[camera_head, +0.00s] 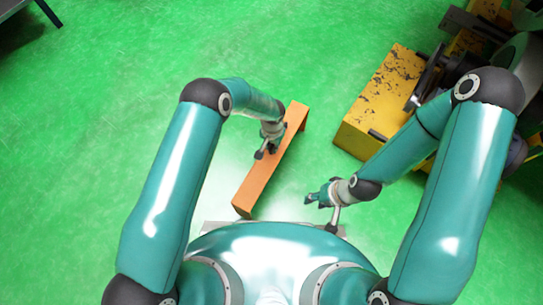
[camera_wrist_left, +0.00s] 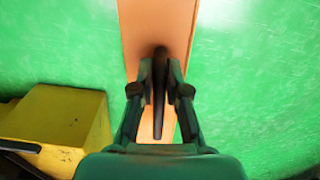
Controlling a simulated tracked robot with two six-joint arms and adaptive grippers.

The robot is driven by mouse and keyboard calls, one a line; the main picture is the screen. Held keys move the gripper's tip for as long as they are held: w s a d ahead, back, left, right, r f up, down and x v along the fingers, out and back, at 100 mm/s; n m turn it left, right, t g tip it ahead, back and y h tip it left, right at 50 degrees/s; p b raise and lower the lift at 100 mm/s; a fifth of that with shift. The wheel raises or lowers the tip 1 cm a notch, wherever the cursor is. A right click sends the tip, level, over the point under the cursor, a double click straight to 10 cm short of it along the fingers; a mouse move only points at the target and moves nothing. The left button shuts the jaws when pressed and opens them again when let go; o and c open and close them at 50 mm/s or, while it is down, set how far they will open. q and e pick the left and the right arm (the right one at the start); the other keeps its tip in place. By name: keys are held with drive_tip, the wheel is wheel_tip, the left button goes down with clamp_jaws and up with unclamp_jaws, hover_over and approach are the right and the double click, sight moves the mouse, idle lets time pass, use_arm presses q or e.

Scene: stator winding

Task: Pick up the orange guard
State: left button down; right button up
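The orange guard (camera_head: 262,178) is a long, narrow orange piece lying on the green floor, running from lower left to upper right in the head view. In the left wrist view the guard (camera_wrist_left: 135,30) runs up the middle of the picture. My left gripper (camera_head: 264,152) is over the guard's middle. In its wrist view the fingers (camera_wrist_left: 160,75) are apart, inside the guard's width, with a dark bar between them; I cannot tell what the bar is or whether anything touches. My right gripper (camera_head: 321,208) is apart from the guard, to its right, its fingers seemingly spread and empty.
A worn yellow block (camera_head: 385,95) with dark machinery stands right of the guard; the yellow block (camera_wrist_left: 65,125) also shows lower left in the left wrist view. A dark table corner (camera_head: 25,15) is at the upper left. The green floor (camera_head: 90,130) is clear to the left.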

use_arm(q)
drive_tip(key=shift+w+r, duration=0.1)
drive_tip(key=shift+r, duration=0.1)
idle(0.3)
wheel_tip(320, 180, up, 20)
drive_tip(key=p, duration=0.5)
drive_tip(key=shift+f, duration=0.1)
idle(0.9)
